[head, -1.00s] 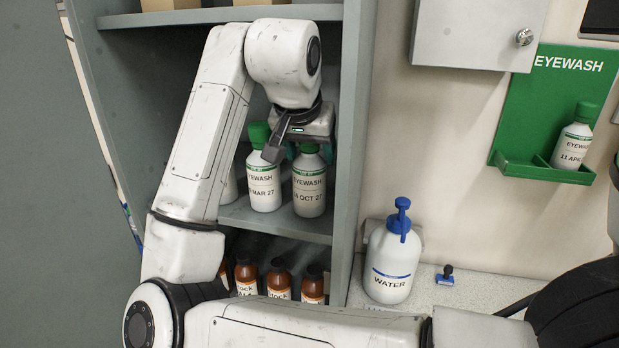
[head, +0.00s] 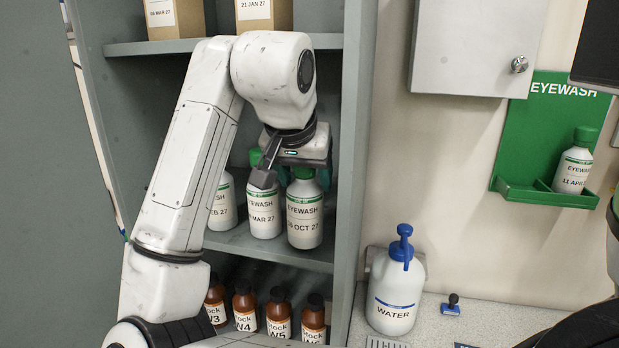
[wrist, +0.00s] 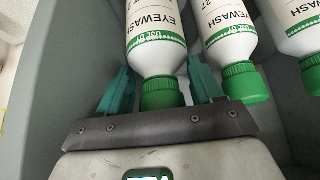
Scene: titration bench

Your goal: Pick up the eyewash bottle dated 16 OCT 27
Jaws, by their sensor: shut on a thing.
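The eyewash bottle dated 16 OCT 27 (head: 305,218) is white with a green cap. It stands upright at the right end of the row on the middle shelf (head: 262,250); its first date digit is hard to read. My gripper (head: 305,178) is shut on it from above, its teal fingers at the neck and cap. In the wrist view the fingers flank the green cap of this bottle (wrist: 155,40). I cannot tell whether its base is off the shelf.
A MAR 27 eyewash bottle (head: 264,215) stands close on the left, with a FEB 27 one (head: 222,205) beyond it. The cabinet side wall (head: 350,170) is close on the right. Brown stock bottles (head: 278,315) stand below. A WATER bottle (head: 395,295) is outside.

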